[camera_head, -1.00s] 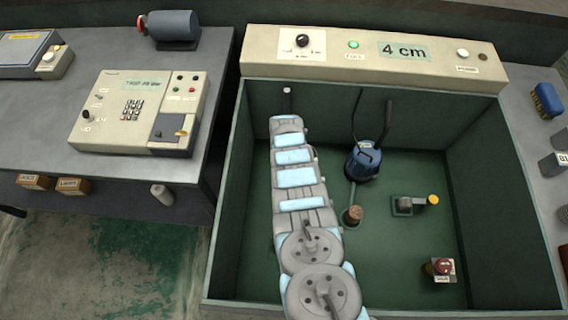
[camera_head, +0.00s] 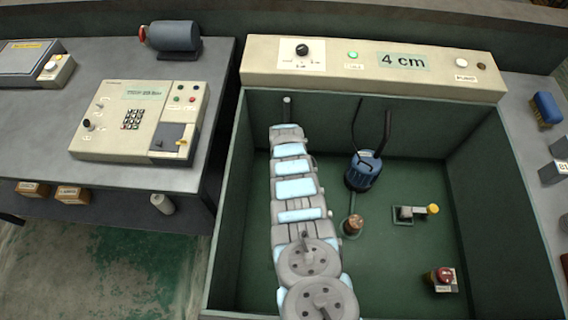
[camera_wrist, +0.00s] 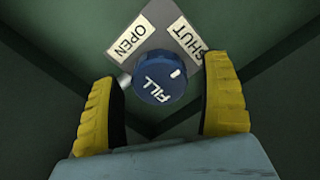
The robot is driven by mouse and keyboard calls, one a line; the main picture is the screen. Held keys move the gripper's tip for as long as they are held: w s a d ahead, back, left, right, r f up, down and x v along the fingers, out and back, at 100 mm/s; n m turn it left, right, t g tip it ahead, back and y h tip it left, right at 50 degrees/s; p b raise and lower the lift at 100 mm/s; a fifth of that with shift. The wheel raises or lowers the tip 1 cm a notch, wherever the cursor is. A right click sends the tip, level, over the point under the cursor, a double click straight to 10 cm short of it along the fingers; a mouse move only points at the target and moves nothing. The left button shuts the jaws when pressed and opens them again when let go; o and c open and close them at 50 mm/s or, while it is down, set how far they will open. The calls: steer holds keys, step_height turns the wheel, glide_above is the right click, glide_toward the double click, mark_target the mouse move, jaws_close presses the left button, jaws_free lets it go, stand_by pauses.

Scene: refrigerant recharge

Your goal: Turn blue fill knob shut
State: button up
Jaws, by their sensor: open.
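The blue fill knob (camera_wrist: 158,78) is in the middle of the wrist view, marked FILL. It sits on a grey plate with an OPEN label (camera_wrist: 130,40) at upper left and a SHUT label (camera_wrist: 188,42) at upper right. A white mark on the knob lies at its right side. My gripper (camera_wrist: 165,95) is open, with one yellow finger on each side of the knob. The left finger is close to the knob's left side and a small metal stub; contact cannot be told. A gap shows on the right. I cannot pick out the knob or my gripper in the head view.
A green-walled bay (camera_head: 400,270) holds a blue canister (camera_head: 363,172) with black hoses, a brown-capped fitting (camera_head: 353,225), a yellow-knobbed fitting (camera_head: 432,209) and a red knob (camera_head: 444,276). A panel (camera_head: 345,60) reading 4 cm runs along its back. A keypad console (camera_head: 110,140) stands left.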

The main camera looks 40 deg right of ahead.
steer(key=shift+a+r, duration=0.1)
steer(key=shift+s+r, duration=0.1)
steer(key=shift+r, duration=0.35)
steer(key=shift+w+d+r, duration=0.1)
steer(key=shift+w+r, duration=0.05)
steer(key=shift+r, duration=0.5)
steer(key=shift+w+d+r, duration=0.1)
steer(key=shift+r, duration=0.5)
step_height(320, 180, up, 8)
steer(key=shift+s+r, duration=0.1)
steer(key=shift+r, duration=0.05)
steer(key=shift+a, duration=0.1)
